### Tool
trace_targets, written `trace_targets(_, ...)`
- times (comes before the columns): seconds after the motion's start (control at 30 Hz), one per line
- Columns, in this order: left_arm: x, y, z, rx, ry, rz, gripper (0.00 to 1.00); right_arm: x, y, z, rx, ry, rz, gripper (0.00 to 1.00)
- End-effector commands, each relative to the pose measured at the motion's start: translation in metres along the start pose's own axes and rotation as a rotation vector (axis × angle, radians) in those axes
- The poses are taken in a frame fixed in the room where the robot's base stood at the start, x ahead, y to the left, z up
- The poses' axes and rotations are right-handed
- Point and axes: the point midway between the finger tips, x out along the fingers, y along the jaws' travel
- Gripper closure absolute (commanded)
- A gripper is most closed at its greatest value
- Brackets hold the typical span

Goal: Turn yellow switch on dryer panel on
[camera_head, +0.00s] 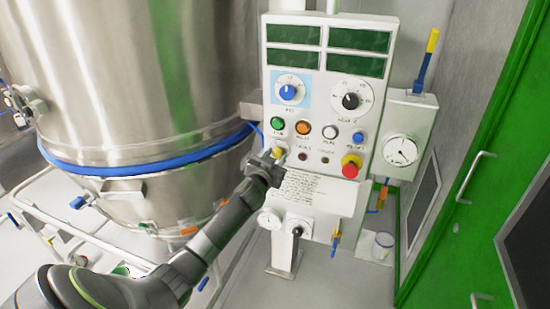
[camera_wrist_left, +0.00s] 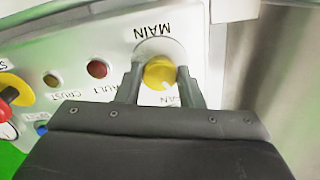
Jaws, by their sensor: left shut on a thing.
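The dryer panel (camera_head: 320,110) is a white upright cabinet face with displays, dials and buttons. The yellow switch (camera_wrist_left: 159,73) is a round knob on a pale plate, with "MAIN" lettered beside it in the left wrist view. In the head view the switch (camera_head: 279,152) shows as a small yellow spot at the panel's lower left, partly hidden by my gripper. My left gripper (camera_head: 273,160) reaches it from the lower left. In the left wrist view its two fingers (camera_wrist_left: 158,80) stand on either side of the knob and are shut on it. My right gripper is in neither view.
A red emergency button (camera_head: 351,166) on yellow sits at the panel's lower right. Green (camera_head: 277,123) and orange (camera_head: 303,128) buttons are just above the switch. A large steel vessel (camera_head: 110,80) stands close on the left. A green door (camera_head: 480,180) is at the right.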

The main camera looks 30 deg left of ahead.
Motion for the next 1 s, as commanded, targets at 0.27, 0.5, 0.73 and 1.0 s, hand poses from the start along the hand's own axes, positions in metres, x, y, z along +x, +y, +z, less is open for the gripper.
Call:
trace_targets(0.27, 0.000, 0.000, 0.000, 0.053, 0.000, 0.000, 0.89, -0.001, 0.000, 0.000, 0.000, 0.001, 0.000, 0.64)
trace_targets(0.5, 0.000, 0.000, 0.000, 0.208, 0.000, 0.001, 0.89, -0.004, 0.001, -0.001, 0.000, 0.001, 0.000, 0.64)
trace_targets(0.73, 0.000, -0.001, -0.001, 0.422, 0.001, 0.001, 0.89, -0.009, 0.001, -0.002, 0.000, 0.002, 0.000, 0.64)
trace_targets(1.0, 0.000, -0.002, -0.001, 0.675, -0.001, 0.001, 0.89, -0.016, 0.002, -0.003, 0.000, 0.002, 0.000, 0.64)
